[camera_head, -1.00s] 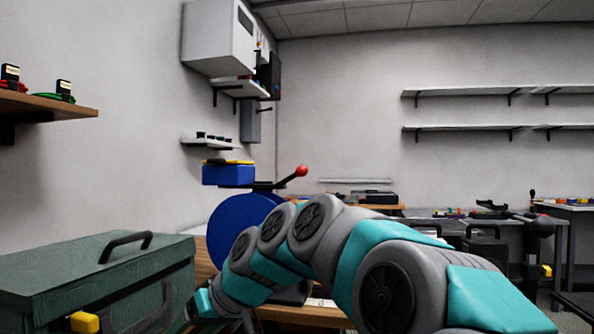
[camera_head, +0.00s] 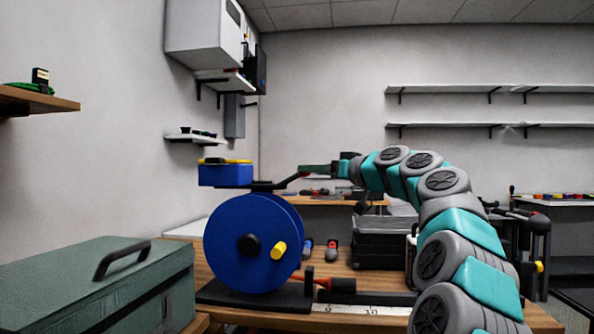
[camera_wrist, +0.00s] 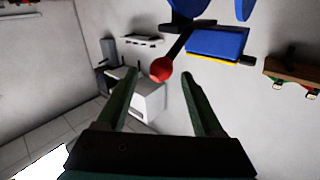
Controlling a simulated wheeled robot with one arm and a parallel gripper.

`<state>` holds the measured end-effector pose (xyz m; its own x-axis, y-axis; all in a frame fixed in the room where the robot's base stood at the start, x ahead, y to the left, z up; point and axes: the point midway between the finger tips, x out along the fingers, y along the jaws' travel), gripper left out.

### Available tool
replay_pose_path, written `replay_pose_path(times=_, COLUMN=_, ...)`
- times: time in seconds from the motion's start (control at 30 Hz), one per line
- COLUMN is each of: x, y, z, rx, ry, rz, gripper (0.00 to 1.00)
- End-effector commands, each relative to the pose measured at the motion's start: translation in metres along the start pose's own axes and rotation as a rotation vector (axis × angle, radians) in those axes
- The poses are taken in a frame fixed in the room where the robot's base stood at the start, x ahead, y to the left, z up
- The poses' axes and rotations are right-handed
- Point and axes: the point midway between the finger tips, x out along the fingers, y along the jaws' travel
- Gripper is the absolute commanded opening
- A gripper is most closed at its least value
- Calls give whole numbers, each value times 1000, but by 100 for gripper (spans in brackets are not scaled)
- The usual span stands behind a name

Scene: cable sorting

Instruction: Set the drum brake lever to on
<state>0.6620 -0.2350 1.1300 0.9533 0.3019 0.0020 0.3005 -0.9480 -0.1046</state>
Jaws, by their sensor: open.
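The blue cable drum (camera_head: 232,225) stands upright on a black base on the workbench, with a yellow handle on its face. The black brake lever (camera_head: 283,184) rises to the right above the drum. Its red knob is hidden behind my gripper (camera_head: 303,169) in the head view. In the wrist view the red knob (camera_wrist: 161,70) shows between the two green fingertips of my open gripper (camera_wrist: 159,76), with the black lever (camera_wrist: 181,40) behind it. I cannot tell whether a finger touches the knob.
A blue box with a yellow top (camera_head: 226,174) sits left of the lever. A green toolbox (camera_head: 95,285) stands at the front left. A black case (camera_head: 382,247) and small tools lie on the bench (camera_head: 200,263) right of the drum. Wall shelves (camera_head: 450,88) hang behind.

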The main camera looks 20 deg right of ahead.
Motion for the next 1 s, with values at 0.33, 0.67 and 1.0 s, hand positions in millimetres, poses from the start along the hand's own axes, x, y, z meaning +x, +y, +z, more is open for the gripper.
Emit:
replay_pose_path(times=0.33, x=50, y=-1, z=-1, rx=-1, ry=-3, rz=0, gripper=68)
replay_pose_path(times=0.67, x=69, y=-1, z=2, rx=2, ry=-4, rz=-3, gripper=68)
replay_pose_path(times=1.0, x=69, y=-1, z=1, rx=2, ry=-3, rz=-3, gripper=55)
